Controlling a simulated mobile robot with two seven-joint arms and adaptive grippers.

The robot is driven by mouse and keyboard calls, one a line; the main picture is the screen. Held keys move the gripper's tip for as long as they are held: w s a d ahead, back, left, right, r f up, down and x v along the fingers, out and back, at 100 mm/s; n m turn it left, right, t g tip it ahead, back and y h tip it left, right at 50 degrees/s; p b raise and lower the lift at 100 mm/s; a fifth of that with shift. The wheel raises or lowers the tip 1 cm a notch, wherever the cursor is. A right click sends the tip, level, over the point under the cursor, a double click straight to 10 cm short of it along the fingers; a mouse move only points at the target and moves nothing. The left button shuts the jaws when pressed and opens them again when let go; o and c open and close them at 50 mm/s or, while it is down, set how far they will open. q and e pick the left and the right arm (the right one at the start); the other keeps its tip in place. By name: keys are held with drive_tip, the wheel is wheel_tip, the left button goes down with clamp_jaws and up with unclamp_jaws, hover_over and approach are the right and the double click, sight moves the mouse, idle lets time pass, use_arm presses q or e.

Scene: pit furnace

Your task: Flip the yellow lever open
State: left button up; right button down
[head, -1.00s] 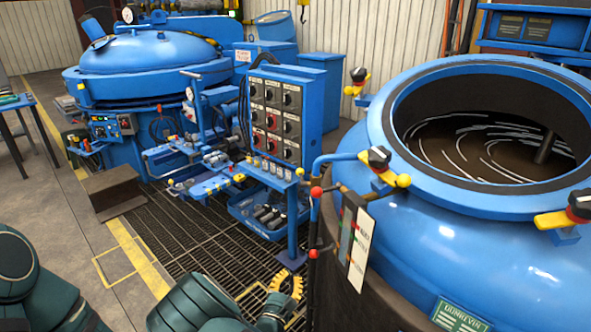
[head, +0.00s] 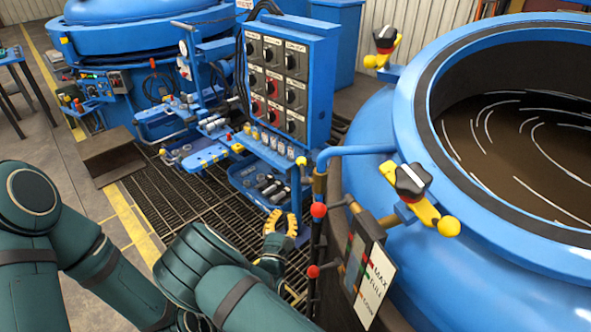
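Yellow levers with dark knobs sit on the rim of the open blue vessel. The nearest yellow lever (head: 424,213) points down to the right and ends in a yellow ball. Another yellow lever (head: 383,52) stands farther back on the rim. My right gripper (head: 281,224), with yellow fingers, is low and left of the nearest lever, over the floor grating, clear of the vessel. It touches no lever, and its finger gap is too small to judge. My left arm enters from the left and leaves at the bottom, so its gripper is out of sight.
A level gauge post with red knobs (head: 318,210) and a marked plate (head: 366,272) stands between my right gripper and the vessel (head: 480,275). A blue control panel (head: 290,75) is behind the gripper. A second blue vessel (head: 130,45) is at back left.

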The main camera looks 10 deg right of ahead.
sight(303, 171)
drive_tip(key=shift+s+r, duration=0.1)
drive_tip(key=shift+s, duration=0.05)
drive_tip(key=s+r+x, duration=0.1)
drive_tip(key=r+x, duration=0.1)
drive_tip(key=x, duration=1.1)
drive_tip(key=shift+d+r+b, duration=0.15)
drive_tip(key=shift+d+b, duration=0.15)
drive_tip(key=shift+b, duration=0.15)
drive_tip(key=shift+w+r+b, duration=0.15)
drive_tip(key=shift+b, duration=0.15)
drive_tip(key=shift+r+t+h, duration=0.1)
drive_tip(key=shift+t+h, duration=0.2)
